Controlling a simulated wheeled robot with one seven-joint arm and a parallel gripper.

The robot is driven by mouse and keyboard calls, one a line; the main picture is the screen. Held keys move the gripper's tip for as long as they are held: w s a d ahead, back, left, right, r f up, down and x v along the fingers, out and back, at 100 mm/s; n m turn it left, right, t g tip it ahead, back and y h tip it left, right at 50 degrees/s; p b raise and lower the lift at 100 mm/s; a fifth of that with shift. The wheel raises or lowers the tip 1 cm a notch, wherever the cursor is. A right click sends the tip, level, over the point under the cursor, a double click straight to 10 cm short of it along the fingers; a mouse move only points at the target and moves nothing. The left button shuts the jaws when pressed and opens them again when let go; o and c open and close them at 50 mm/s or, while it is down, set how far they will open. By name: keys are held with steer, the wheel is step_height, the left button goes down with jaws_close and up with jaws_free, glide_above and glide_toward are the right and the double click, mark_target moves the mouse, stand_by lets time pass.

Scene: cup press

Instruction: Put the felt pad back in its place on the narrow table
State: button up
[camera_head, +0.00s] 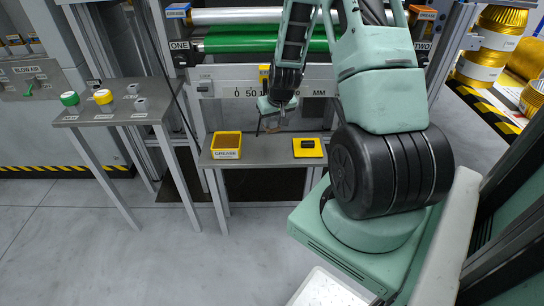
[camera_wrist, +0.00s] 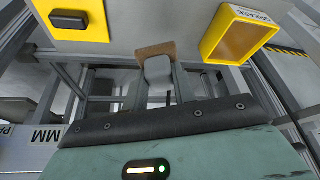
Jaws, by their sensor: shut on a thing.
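My gripper (camera_head: 277,112) hangs over the back of the narrow table (camera_head: 250,160), between the yellow box and the yellow plate. In the wrist view my gripper (camera_wrist: 160,92) is shut on a small grey piece, which I take as the felt pad (camera_wrist: 158,68). A tan shape shows around its far end; I cannot tell if it is part of the pad or a patch on the table.
A yellow box marked GREASE (camera_head: 227,146) stands on the table's left part. A yellow plate with a black block (camera_head: 308,147) lies on its right part. Rollers, one of them green (camera_head: 240,44), and a ruled rail are behind. A button table (camera_head: 110,105) stands left.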

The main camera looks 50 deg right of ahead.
step_height(320, 180, down, 10)
steer(key=shift+r+b, duration=0.2)
steer(key=shift+b, duration=0.55)
steer(key=shift+f, duration=0.2)
steer(key=o, duration=1)
steer(key=shift+r, duration=0.15)
